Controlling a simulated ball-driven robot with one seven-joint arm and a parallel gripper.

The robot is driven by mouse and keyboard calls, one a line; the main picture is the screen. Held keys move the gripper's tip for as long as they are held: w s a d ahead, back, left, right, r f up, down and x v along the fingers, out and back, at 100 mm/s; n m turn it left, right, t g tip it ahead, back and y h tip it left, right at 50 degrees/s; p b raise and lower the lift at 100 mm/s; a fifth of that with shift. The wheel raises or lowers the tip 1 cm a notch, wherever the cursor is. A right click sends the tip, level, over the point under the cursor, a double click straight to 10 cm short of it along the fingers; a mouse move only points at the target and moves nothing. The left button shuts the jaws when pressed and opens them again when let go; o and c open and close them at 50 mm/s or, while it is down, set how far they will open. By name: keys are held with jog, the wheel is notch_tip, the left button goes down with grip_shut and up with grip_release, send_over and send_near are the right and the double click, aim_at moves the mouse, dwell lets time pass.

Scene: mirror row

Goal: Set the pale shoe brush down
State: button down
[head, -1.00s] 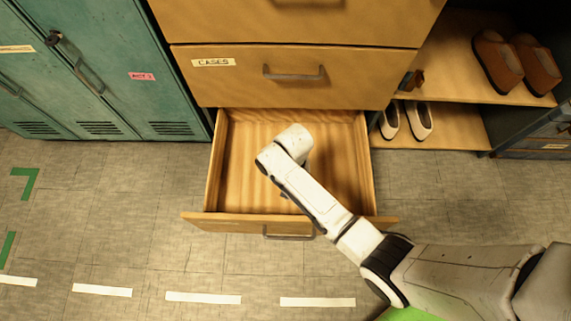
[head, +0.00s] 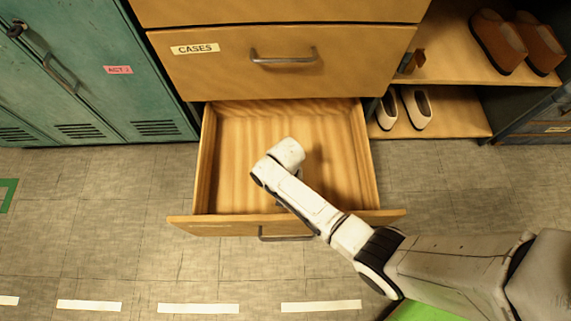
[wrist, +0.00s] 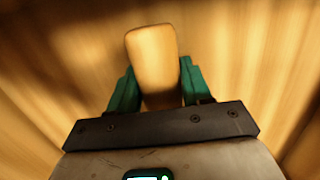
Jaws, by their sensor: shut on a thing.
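The pale shoe brush (wrist: 151,58) shows in the wrist view as a pale, rounded block. My gripper (wrist: 153,88) is shut on it, with a green finger on each side. In the head view my arm reaches over the open bottom drawer (head: 235,150), and my wrist hides the gripper and the brush. Wooden drawer surface fills the wrist view behind the brush. I cannot tell whether the brush touches the drawer floor.
The drawer looks empty around my arm. A closed drawer labelled CASES (head: 215,70) is above it. Green lockers (head: 90,70) stand at the left. A shelf at the right holds brown shoes (head: 497,40) and pale shoes (head: 417,108).

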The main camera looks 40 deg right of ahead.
jog(key=shift+f, duration=0.1)
jog(key=shift+c, duration=2.4)
grip_release()
notch_tip(320, 180, up, 12)
jog(key=w+d+p, duration=0.1)
jog(key=p, duration=0.5)
jog(key=s+d+r+n+t, duration=0.1)
jog(key=s+d+r+n, duration=0.2)
jog(key=s+r, duration=0.4)
jog(key=s+d+r+n+t+h, duration=0.1)
jog(key=s+d+r+n, duration=0.2)
jog(key=s+r, duration=0.5)
jog(key=shift+s+d+n, duration=0.4)
jog(key=shift+s+d, duration=0.05)
jog(key=shift+s, duration=0.8)
jog(key=shift+r, duration=0.1)
